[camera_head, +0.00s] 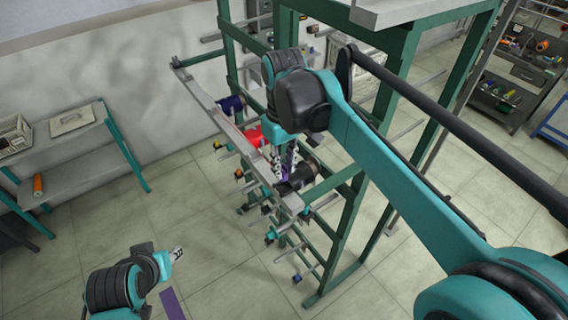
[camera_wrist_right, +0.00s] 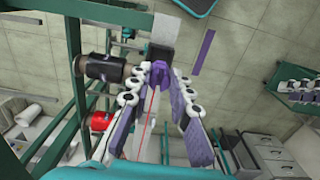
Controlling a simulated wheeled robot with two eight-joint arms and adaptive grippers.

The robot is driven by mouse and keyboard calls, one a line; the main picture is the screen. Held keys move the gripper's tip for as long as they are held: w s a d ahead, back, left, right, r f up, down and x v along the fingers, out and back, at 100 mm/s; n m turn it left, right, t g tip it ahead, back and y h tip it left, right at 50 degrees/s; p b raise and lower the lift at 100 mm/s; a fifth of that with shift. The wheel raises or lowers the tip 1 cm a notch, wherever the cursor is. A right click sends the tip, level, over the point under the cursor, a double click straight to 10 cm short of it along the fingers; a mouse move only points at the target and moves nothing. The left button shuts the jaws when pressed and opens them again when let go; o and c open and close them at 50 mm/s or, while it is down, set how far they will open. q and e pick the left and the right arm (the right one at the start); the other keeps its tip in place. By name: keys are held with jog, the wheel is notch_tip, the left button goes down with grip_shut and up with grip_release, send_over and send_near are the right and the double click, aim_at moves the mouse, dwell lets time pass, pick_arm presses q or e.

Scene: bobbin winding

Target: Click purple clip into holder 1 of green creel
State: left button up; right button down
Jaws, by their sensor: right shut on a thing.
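The green creel (camera_head: 345,235) stands in the middle of the head view, with a long grey rail (camera_head: 209,103) along its front. My right gripper (camera_head: 284,172) is at the near end of this rail, beside a black spool (camera_head: 301,176). In the right wrist view its fingers (camera_wrist_right: 157,88) are shut on the purple clip (camera_wrist_right: 159,73), with a dark block (camera_wrist_right: 160,52) just beyond it. I cannot tell whether the clip touches the block or which holder is number 1. My left gripper (camera_head: 177,254) is low on the left, away from the creel; its finger state is unclear.
A red spool (camera_head: 253,136) and a dark blue spool (camera_head: 231,104) sit further along the creel. Several short rods with coloured ends stick out below the rail. A green-legged table (camera_head: 80,150) stands left by the wall. Tiled floor (camera_head: 190,215) lies open between.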

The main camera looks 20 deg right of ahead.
aim_at(284, 179)
jog(key=shift+f, duration=0.1)
jog(key=shift+f+b, duration=1.35)
jog(key=shift+f, duration=0.6)
jog(key=shift+r, duration=0.1)
jog(key=c, duration=1.3)
grip_release()
